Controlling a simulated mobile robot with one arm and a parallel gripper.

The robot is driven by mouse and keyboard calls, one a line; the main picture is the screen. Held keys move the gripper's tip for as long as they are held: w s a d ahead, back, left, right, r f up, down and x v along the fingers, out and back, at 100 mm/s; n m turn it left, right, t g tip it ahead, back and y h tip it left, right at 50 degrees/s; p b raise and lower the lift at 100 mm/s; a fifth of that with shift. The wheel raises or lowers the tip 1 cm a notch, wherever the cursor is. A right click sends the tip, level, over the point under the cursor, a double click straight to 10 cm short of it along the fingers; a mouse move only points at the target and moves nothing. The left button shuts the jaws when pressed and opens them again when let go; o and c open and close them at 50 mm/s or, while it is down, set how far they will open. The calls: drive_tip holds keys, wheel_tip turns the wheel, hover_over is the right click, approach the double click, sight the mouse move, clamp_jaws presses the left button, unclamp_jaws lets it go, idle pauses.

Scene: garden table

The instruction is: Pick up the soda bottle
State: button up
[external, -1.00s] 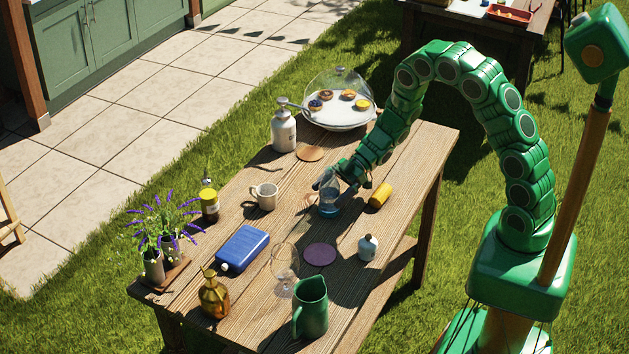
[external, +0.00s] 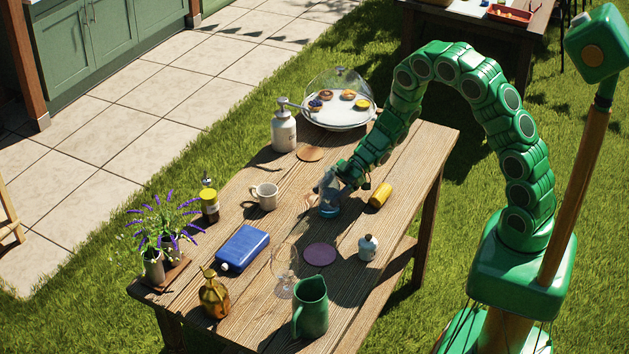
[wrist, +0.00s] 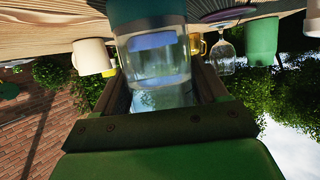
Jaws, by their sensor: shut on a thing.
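A clear bottle with blue in its lower part, which I take for the soda bottle (external: 329,207), stands upright at the middle of the wooden table. In the wrist view, where the table is at the top, the bottle (wrist: 156,62) fills the centre between the jaws. My gripper (external: 327,186) reaches in from the upper right and is shut on the bottle's upper part. In the wrist view my gripper (wrist: 160,88) has a finger on each side of it. The bottle's base seems to be on the table; I see no clear gap.
A white mug (external: 265,196) stands to the left, a purple disc (external: 320,254) in front. A wine glass (external: 284,268), green pitcher (external: 311,306) and blue case (external: 243,248) are nearer the front. A domed tray (external: 340,120) is behind.

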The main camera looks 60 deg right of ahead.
sight(329, 184)
drive_tip(key=shift+r, duration=0.25)
drive_tip(key=shift+r, duration=1.3)
drive_tip(key=s+d+r, duration=0.2)
drive_tip(key=s+r, duration=0.7)
drive_tip(key=s, duration=0.4)
drive_tip(key=shift+s+r, duration=0.25)
drive_tip(key=shift+r, duration=0.15)
